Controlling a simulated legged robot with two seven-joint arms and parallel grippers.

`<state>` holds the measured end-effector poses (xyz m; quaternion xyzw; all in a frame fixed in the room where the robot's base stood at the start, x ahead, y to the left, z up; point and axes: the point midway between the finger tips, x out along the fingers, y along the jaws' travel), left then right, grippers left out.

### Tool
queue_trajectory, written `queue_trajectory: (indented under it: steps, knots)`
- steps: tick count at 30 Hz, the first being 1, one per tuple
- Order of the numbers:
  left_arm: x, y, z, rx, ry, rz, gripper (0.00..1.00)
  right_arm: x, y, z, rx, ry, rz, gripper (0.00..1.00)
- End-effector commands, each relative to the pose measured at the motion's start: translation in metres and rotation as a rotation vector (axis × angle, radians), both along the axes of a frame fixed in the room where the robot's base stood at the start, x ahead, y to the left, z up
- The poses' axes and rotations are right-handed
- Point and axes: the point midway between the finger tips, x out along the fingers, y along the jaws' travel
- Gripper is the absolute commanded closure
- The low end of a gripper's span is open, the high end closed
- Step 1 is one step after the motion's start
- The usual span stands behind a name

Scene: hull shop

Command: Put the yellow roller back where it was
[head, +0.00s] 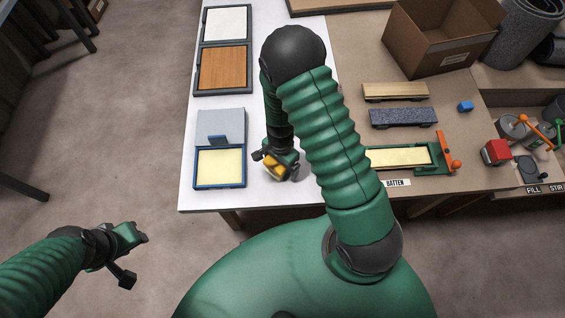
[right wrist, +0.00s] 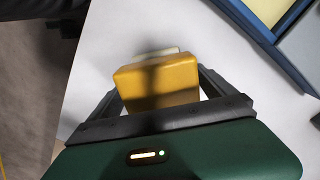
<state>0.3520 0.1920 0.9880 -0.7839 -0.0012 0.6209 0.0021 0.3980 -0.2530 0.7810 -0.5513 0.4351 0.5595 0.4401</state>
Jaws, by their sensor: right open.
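The yellow roller (head: 274,168) is on or just above the white table top, right of the blue-framed tray; contact with the table cannot be told. My right gripper (head: 271,167) points down over it, open, with a finger on either side. In the right wrist view, the yellow roller (right wrist: 158,85) shows as a rounded yellow block between the spread fingers of the right gripper (right wrist: 160,88), with a pale part behind it.
The blue-framed tray (head: 244,170) with a pale yellow panel lies left of the roller. Wood (head: 223,67) and white (head: 227,23) panels lie behind. At right are a green-framed batten station (head: 437,153), blocks, and a cardboard box (head: 430,38). White surface is free around the roller.

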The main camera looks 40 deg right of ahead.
Motion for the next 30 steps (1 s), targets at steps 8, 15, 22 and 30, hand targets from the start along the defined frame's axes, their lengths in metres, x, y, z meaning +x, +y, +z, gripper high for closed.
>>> queue_trajectory:
  steps: [8, 15, 22, 30]
  knots:
    - [0.000, 0.000, 0.002, 0.000, 0.000, 0.001, 0.64, 0.001, -0.002, 0.017, 0.002, -0.004, 0.002, 0.06]
    - [0.000, 0.000, 0.009, 0.000, 0.000, 0.000, 0.64, 0.001, -0.003, 0.079, 0.003, -0.005, 0.002, 0.06]
    - [0.000, 0.000, 0.013, 0.000, 0.000, 0.001, 0.64, 0.001, -0.003, 0.117, 0.001, -0.002, 0.004, 0.06]
    - [0.000, 0.000, 0.013, 0.000, 0.000, 0.001, 0.64, -0.026, 0.037, 0.188, -0.035, -0.147, 0.780, 0.06]
